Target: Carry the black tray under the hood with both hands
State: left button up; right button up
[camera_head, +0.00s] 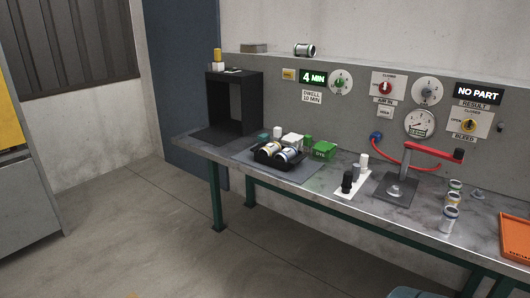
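The black tray (265,161) rests on a dark mat (300,171) on the bench, left of the middle of the bench. Two cylindrical parts (287,155) with pale and coloured bands lie in it side by side. The hood (252,103) is a black open-fronted box at the left end of the bench, behind and left of the tray. The space inside the hood looks empty. Neither of my grippers is in view.
A green box (325,150) and small bottles stand behind and right of the tray. A yellow-topped item (217,57) stands on the hood.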

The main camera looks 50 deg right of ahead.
aim_at(214, 135)
jog(key=i+z, duration=0.45)
jog(key=i+j+z, duration=0.15)
jog(key=z, duration=0.25)
jog(key=i+j+z, duration=0.3)
jog(key=i+z, duration=0.15)
jog(key=i+j+z, duration=0.25)
jog(key=z, duration=0.2)
jog(key=i+j+z, duration=0.35)
jog(key=z, duration=0.15)
jog(key=i+j+z, duration=0.15)
jog(key=j+z, duration=0.3)
jog(key=i+j+z, duration=0.15)
jog(key=j+z, duration=0.1)
jog(key=j, duration=0.3)
